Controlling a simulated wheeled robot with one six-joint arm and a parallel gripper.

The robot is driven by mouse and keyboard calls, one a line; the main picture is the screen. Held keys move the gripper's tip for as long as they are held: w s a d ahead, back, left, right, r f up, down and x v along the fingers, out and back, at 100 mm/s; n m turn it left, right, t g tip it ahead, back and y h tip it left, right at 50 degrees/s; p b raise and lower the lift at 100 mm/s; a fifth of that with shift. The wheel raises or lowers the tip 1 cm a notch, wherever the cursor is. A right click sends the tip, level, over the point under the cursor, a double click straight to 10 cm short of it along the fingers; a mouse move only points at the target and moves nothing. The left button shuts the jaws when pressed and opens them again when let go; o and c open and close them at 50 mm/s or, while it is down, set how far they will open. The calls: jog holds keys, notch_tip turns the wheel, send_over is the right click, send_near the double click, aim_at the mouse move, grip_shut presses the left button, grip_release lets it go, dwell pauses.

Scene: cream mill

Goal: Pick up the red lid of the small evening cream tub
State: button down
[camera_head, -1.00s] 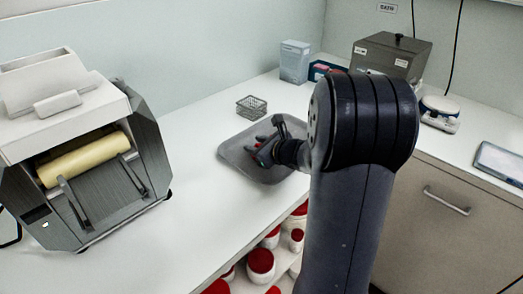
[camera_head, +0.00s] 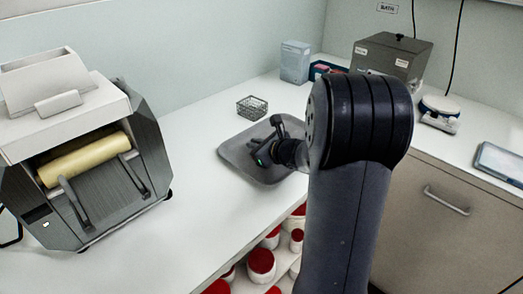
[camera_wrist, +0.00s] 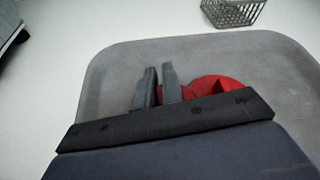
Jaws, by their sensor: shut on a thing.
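The red lid (camera_wrist: 212,86) shows in the wrist view, low over or on the grey tray and partly hidden by my gripper's body. My gripper (camera_wrist: 158,78) has its two fingers close together, with a strip of red between them; it is shut on the red lid. In the head view my gripper (camera_head: 262,156) is low over the tray, with a small green spot on it, and the lid cannot be made out there. I cannot tell whether the lid touches the tray. No small tub can be made out beside it.
The grey tray (camera_head: 236,150) lies on the white counter. A wire basket (camera_head: 251,106) stands just behind it. A roller mill (camera_head: 80,150) stands at left. Red-lidded tubs (camera_head: 261,262) sit on a shelf below the counter edge. The counter between mill and tray is clear.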

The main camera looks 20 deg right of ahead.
notch_tip(320, 180, up, 10)
jog(key=p, duration=0.3)
jog(key=shift+m+g+y, duration=0.3)
jog(key=shift+m+y, duration=0.2)
jog(key=shift+m, duration=0.4)
jog(key=f, duration=0.2)
jog(key=a+f, duration=0.1)
jog(key=f, duration=0.1)
jog(key=s+a+f+b, duration=0.1)
jog(key=f, duration=0.1)
jog(key=shift+a, duration=0.2)
jog(key=shift+f+b, duration=0.55)
jog(key=shift+f, duration=1.7)
jog(key=shift+f, duration=0.1)
jog(key=shift+f, duration=0.15)
jog(key=c, duration=1.5)
grip_release()
jog(key=shift+c, duration=0.2)
